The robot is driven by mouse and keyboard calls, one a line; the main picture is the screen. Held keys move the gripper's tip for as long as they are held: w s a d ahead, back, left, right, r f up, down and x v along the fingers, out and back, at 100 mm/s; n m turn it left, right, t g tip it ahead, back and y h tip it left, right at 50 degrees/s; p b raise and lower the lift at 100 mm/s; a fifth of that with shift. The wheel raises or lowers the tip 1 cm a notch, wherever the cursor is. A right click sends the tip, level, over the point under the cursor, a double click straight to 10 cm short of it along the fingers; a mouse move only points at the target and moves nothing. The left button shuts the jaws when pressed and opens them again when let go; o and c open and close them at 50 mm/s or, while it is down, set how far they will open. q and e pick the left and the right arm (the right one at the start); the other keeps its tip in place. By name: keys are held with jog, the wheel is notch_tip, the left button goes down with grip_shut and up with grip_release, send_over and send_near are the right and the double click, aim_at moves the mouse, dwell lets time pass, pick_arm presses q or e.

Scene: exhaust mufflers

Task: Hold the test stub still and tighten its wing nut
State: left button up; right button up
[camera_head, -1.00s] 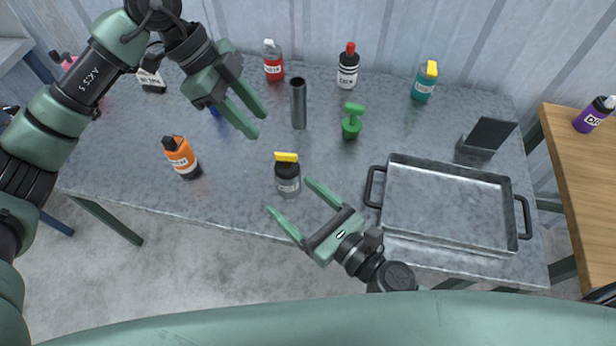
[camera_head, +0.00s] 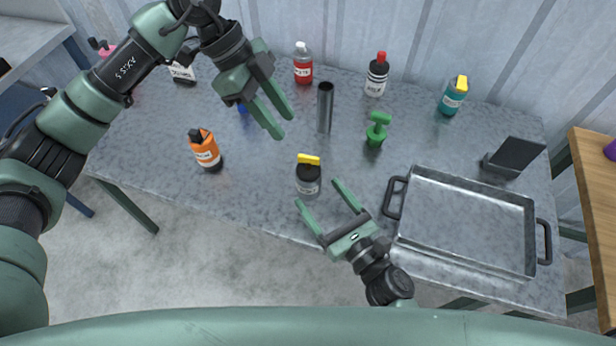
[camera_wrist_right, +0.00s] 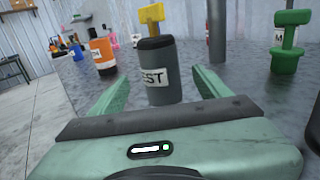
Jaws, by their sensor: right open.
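The test stub (camera_head: 308,180) is a dark grey cylinder with a white label, standing upright near the table's front edge. Its yellow wing nut (camera_head: 308,159) sits on top. In the right wrist view the stub (camera_wrist_right: 160,78), labelled TEST, and its wing nut (camera_wrist_right: 150,15) stand just beyond my fingers. My right gripper (camera_head: 318,191) is open and empty, its fingertips close in front of the stub, one to either side in the right wrist view. My left gripper (camera_head: 285,128) is open and empty, above the table, up and left of the stub.
A grey upright pipe (camera_head: 325,108) and a green fitting (camera_head: 375,134) stand behind the stub. An orange bottle (camera_head: 206,153) is to the left, a metal tray (camera_head: 398,225) to the right. Red (camera_head: 303,68), black-and-white (camera_head: 377,78) and teal (camera_head: 452,98) bottles line the back.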

aim_at(308, 157)
jog(key=x, duration=0.6)
jog(key=c, duration=1.6)
jog(key=shift+o, duration=0.2)
pick_arm(q)
jog(key=shift+c, duration=0.7)
jog(key=shift+n+t+y, duration=0.4)
jog(key=shift+n+y, duration=0.1)
jog(key=shift+y, duration=0.2)
jog(key=x, duration=0.3)
jog(key=d+x, duration=0.1)
jog(key=x, duration=0.5)
jog(key=shift+s+d, duration=0.35)
jog(key=shift+s, duration=0.05)
